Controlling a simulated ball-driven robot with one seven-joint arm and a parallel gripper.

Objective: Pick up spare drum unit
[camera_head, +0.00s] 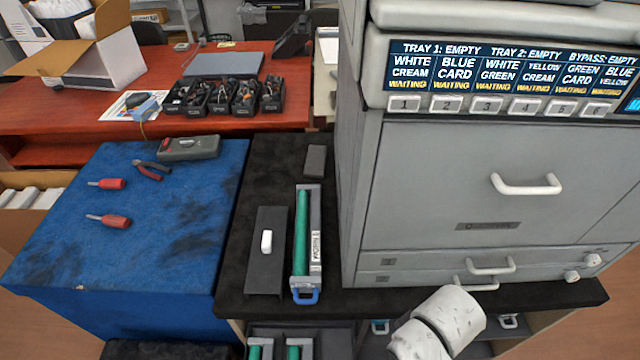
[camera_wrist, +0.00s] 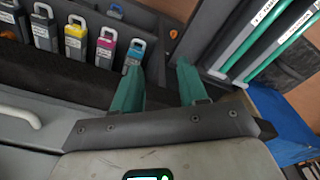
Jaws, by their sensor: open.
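A drum unit (camera_head: 302,240), a green roller in a grey frame with a blue handle and a white label, lies on the black counter left of the printer. Two more green-roller units (camera_head: 260,348) and (camera_head: 298,348) show partly in the open cabinet below. In the wrist view two labelled green-roller units (camera_wrist: 245,42) and (camera_wrist: 283,47) lie at the upper right; I cannot tell which is the spare. My gripper (camera_wrist: 158,72) is open, its green fingers apart with nothing between them. It points toward the cabinet; the head view does not show it.
Several toner cartridges (camera_wrist: 75,42) stand in a row at the wrist view's upper left. A dark cover with a white handle (camera_head: 265,270) lies beside the counter drum. The grey printer (camera_head: 480,190) stands at right. Tools lie on the blue workbench (camera_head: 110,255).

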